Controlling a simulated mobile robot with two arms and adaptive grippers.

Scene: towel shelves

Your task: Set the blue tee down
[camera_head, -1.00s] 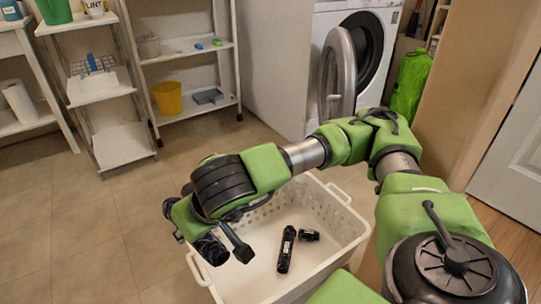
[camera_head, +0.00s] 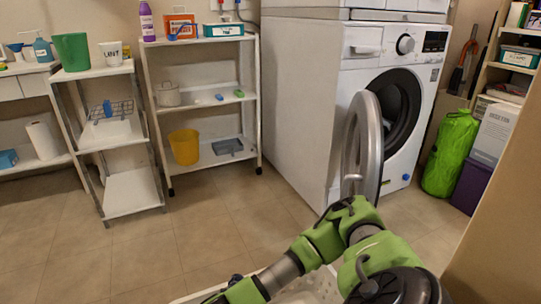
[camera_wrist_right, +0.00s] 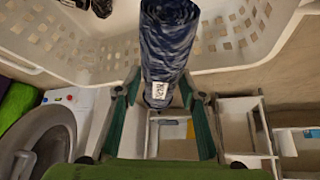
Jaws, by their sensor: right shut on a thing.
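The blue tee (camera_wrist_right: 168,40) is a rolled, dark blue mottled bundle with a white label. In the right wrist view it stands between the fingers of my right gripper (camera_wrist_right: 160,97), which is shut on it. The white laundry basket (camera_wrist_right: 232,40), with holes in its walls, lies behind the tee in that view; I cannot tell the tee's height over it. In the head view only part of the basket (camera_head: 322,281) shows at the bottom edge, largely hidden by my right arm. My left gripper is not in view.
The washing machine (camera_head: 350,130) stands with its round door (camera_head: 366,150) swung open beyond my arm. A white shelf (camera_head: 250,100) holds a yellow bucket (camera_head: 185,146), and a narrower rack (camera_head: 130,192) stands left of it. The floor between is clear.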

